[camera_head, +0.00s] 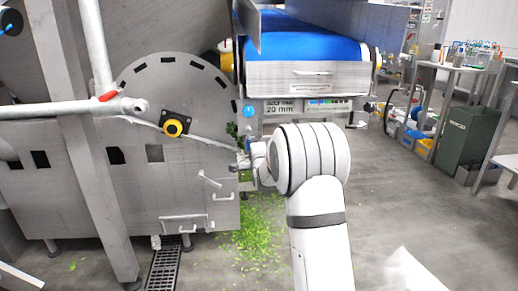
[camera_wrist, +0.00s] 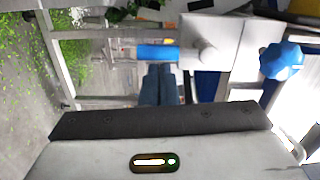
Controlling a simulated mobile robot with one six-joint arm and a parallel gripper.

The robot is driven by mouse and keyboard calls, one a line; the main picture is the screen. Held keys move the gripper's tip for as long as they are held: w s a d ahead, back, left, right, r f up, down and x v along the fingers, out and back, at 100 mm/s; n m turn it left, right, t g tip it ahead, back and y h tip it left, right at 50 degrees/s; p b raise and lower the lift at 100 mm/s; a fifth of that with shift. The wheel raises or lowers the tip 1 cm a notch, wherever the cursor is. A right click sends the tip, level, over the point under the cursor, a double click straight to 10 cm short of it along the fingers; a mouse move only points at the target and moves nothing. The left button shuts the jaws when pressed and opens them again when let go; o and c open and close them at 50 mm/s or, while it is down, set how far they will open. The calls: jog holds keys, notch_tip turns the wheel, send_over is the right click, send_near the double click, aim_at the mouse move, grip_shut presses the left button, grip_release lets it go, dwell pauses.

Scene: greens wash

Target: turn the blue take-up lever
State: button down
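A short blue bar, which looks like the take-up lever's grip (camera_wrist: 157,52), lies crosswise just beyond my fingertips in the wrist view. My gripper (camera_wrist: 158,68) shows there as two dark blue-grey fingers side by side with almost no gap, pointing at the bar. I cannot tell whether they touch it. In the head view my gripper (camera_head: 246,158) is small, at the conveyor's near left corner under the belt frame. The lever is not clear in that view.
A blue lobed knob (camera_wrist: 283,60) sits to the right in the wrist view. The blue conveyor belt (camera_head: 305,46) and its steel frame stand above my gripper. A drum machine (camera_head: 180,95) stands left. Green leaf bits (camera_head: 250,235) litter the floor. Open floor lies right.

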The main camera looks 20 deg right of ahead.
jog(key=shift+a, duration=0.2)
jog(key=s+d+p, duration=0.2)
jog(key=s+d, duration=0.1)
jog(key=s, duration=0.8)
jog(key=shift+s, duration=0.25)
